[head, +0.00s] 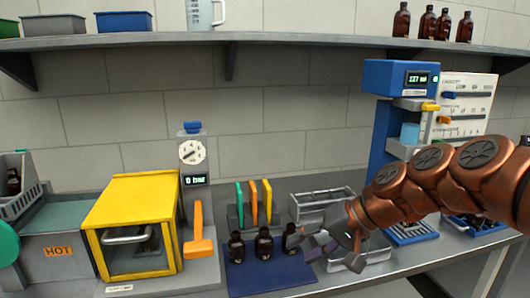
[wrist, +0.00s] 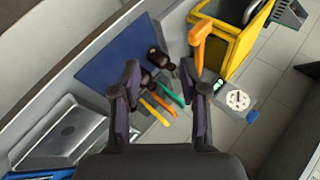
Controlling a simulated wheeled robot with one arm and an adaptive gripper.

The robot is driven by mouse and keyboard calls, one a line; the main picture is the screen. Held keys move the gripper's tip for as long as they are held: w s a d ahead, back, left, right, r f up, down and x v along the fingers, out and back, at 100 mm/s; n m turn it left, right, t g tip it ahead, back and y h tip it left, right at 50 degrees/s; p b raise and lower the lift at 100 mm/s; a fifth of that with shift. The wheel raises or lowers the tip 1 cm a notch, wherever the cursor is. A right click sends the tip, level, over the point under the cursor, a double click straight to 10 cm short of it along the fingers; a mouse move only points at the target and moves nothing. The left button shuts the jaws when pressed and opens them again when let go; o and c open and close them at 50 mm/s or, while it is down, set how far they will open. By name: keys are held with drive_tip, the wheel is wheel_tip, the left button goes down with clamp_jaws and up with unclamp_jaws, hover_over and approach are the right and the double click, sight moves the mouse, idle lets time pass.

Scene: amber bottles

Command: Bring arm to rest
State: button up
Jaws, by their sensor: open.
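My gripper (head: 318,238) is at the end of my copper-coloured arm, which reaches in from the right in the head view. It is above the bench, just right of the blue mat (head: 270,279). In the wrist view my gripper (wrist: 165,92) has its two dark fingers spread apart with nothing between them. Three small amber bottles stand in a row on the mat: the left one (head: 236,247), the middle one (head: 264,244) and the right one (head: 291,238). The right bottle is close to my gripper in the head view; I cannot tell if they touch.
A yellow box with a glass door (head: 138,222) and an orange-handled device (head: 198,243) stand left of the mat. Metal trays (head: 322,203) and a blue machine (head: 385,100) are behind and right. A wall shelf (head: 270,39) holds several amber bottles (head: 443,25).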

drive_tip(key=s+d+f+g+h, duration=0.1)
drive_tip(key=s+d+f+h, duration=0.2)
drive_tip(key=s, duration=0.5)
drive_tip(key=s+d+f+n+g+h, duration=0.1)
drive_tip(key=s+d+f+g+h, duration=0.1)
drive_tip(key=s+f, duration=0.4)
drive_tip(key=s+d+f+g+h, duration=0.1)
drive_tip(key=s+d+f+h, duration=0.2)
drive_tip(key=s, duration=0.9)
wheel_tip(320, 180, down, 2)
drive_tip(key=shift+s+d+f+g+h, duration=0.15)
drive_tip(key=shift+d+g+h, duration=0.2)
drive_tip(key=shift+d, duration=0.7)
